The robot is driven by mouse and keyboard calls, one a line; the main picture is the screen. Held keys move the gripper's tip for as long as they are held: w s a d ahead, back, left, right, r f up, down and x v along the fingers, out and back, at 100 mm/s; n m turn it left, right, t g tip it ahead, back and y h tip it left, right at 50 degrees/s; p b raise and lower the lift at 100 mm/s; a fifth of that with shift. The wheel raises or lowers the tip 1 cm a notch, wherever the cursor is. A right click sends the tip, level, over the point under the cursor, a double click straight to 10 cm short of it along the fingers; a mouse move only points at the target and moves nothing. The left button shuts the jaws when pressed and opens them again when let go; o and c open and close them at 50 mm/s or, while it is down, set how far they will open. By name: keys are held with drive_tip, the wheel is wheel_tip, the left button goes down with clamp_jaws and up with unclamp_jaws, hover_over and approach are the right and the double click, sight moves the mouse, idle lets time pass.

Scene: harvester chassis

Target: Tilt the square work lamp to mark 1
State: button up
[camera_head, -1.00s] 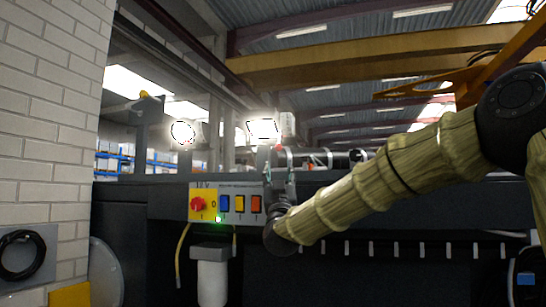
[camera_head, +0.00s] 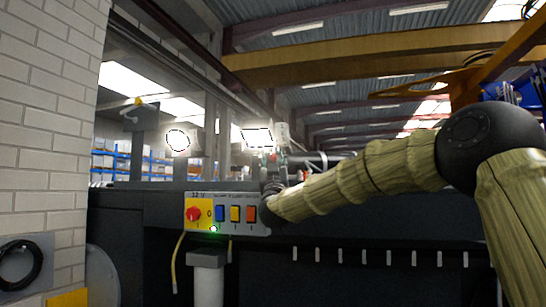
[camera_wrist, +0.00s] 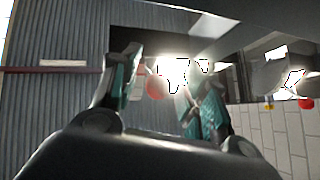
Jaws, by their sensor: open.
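The square work lamp (camera_head: 258,137) is lit and glaring, standing above the dark chassis in the head view. My gripper (camera_head: 270,160) is upright just below and slightly right of the lamp's face; I cannot tell whether it touches. In the wrist view my gripper (camera_wrist: 160,85) is open, its two teal-padded fingers apart. A bright glare and a small reddish rounded part (camera_wrist: 155,88) show between or beyond the fingers. The lamp's bracket is mostly hidden by my gripper, and no mark is legible.
A lit round lamp (camera_head: 179,140) stands left of the square one. Below is a switch panel (camera_head: 227,213) with a red knob and coloured rockers, close to my wrist. A white brick wall (camera_head: 50,120) is at far left. A yellow beam (camera_head: 370,62) crosses above.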

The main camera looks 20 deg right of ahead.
drive_tip(key=shift+w, duration=0.1)
drive_tip(key=shift+s+d+r, duration=0.1)
drive_tip(key=shift+s+r, duration=0.05)
drive_tip(key=shift+s, duration=0.15)
drive_tip(key=shift+c, duration=0.9)
clamp_jaws()
